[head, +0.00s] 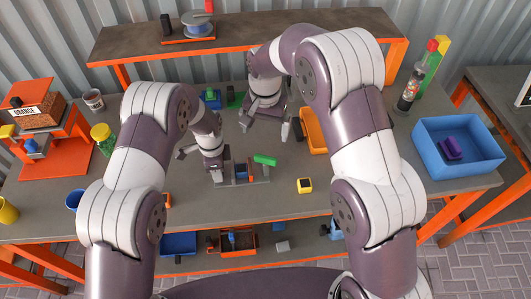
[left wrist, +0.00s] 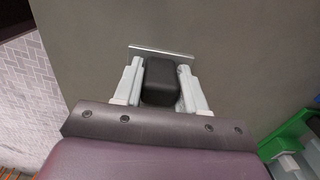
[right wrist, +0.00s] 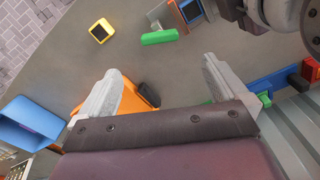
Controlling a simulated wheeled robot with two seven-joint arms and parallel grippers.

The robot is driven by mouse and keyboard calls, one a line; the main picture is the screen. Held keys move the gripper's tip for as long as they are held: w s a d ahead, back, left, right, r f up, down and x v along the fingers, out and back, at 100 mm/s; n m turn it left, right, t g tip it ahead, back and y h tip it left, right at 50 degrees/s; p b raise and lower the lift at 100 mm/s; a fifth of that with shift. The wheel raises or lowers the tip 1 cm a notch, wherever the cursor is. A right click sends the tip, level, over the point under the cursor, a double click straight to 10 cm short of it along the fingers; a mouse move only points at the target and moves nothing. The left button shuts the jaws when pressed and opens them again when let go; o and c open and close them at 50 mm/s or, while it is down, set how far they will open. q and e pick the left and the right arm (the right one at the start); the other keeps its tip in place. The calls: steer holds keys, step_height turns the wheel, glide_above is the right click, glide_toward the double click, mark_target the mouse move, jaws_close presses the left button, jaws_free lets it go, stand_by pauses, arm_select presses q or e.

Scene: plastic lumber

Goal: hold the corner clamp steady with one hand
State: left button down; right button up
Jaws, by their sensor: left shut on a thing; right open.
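The corner clamp (head: 258,181), a low grey fixture with blue and orange parts, sits on the grey workbench near the middle; its edge also shows at the top of the right wrist view (right wrist: 189,10). A green piece (head: 265,160) lies at its right side. My left gripper (head: 216,176) is at the clamp's left end. In the left wrist view its fingers are shut on a black block (left wrist: 160,82), with a thin metal plate just beyond; this block seems to belong to the clamp. My right gripper (right wrist: 161,70) is open and empty above the bench, behind the clamp.
An orange tool or tray (head: 312,131) lies near my right gripper. A yellow-and-black block (head: 304,185) lies right of the clamp. A blue bin (head: 430,125) with a purple piece stands at right. An orange stand (head: 60,157) is at left. The bench front is mostly clear.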

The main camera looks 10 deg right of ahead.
mark_target(265, 157)
step_height(265, 157, down, 12)
steer(key=shift+r, duration=0.1)
steer(key=c, duration=1.1)
